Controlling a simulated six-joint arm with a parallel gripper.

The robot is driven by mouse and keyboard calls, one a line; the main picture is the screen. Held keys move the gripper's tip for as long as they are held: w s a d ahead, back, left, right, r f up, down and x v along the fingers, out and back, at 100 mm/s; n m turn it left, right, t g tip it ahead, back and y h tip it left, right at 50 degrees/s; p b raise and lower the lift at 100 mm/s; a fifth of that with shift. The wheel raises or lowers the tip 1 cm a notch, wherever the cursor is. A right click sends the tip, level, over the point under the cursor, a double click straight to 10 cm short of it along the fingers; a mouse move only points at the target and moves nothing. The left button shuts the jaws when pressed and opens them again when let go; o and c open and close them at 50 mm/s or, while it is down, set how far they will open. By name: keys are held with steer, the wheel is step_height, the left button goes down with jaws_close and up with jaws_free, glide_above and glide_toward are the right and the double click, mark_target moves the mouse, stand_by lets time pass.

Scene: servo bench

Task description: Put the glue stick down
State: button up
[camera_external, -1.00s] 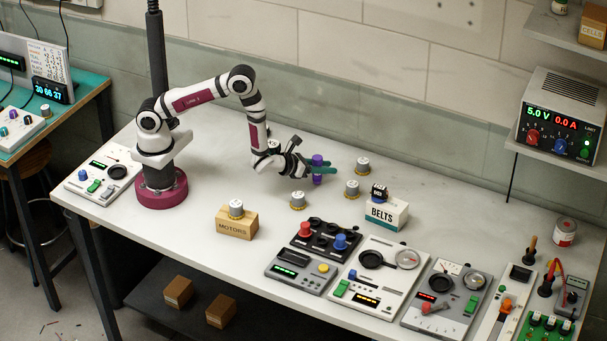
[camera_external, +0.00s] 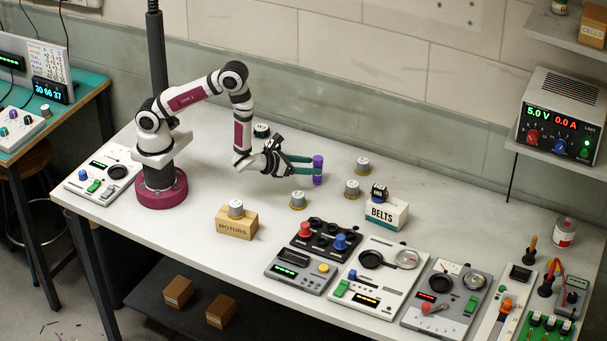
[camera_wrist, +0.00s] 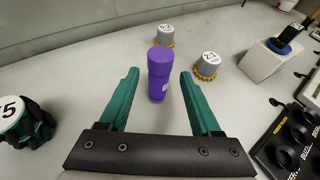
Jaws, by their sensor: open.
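The purple glue stick (camera_external: 318,170) stands upright on the white bench top. It also shows in the wrist view (camera_wrist: 159,74), just beyond and between the tips of my jaws. My gripper (camera_external: 310,166) has two green fingers, spread apart, with a gap on each side of the glue stick in the wrist view (camera_wrist: 160,76). The fingers hold nothing. In the outside view the near finger meets the glue stick's outline; contact cannot be told there.
Grey-and-gold servos (camera_external: 352,187) stand right of the glue stick, with another (camera_external: 298,200) in front. A dark-and-green servo (camera_wrist: 22,122) is left of my fingers. The BELTS box (camera_external: 386,214) and control panels lie further right. The bench behind the glue stick is clear.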

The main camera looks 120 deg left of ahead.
steer(key=v, duration=0.5)
steer(key=shift+s+d+r, duration=0.1)
steer(key=shift+s+d, duration=0.1)
steer(key=shift+d, duration=0.1)
steer(key=s+a+r+n+g+y, duration=0.3)
steer(key=s+r+n+g, duration=0.5)
steer(key=s+r+n, duration=0.55)
steer(key=s+d+r+n+g+h, duration=0.2)
steer(key=s+d+n+h, duration=0.2)
steer(key=s+d+h, duration=0.4)
steer(key=d+n+t+h, duration=0.2)
steer(key=d+h, duration=0.2)
steer(key=d, duration=0.8)
steer(key=shift+s+f, duration=0.3)
steer(key=shift+s, duration=0.05)
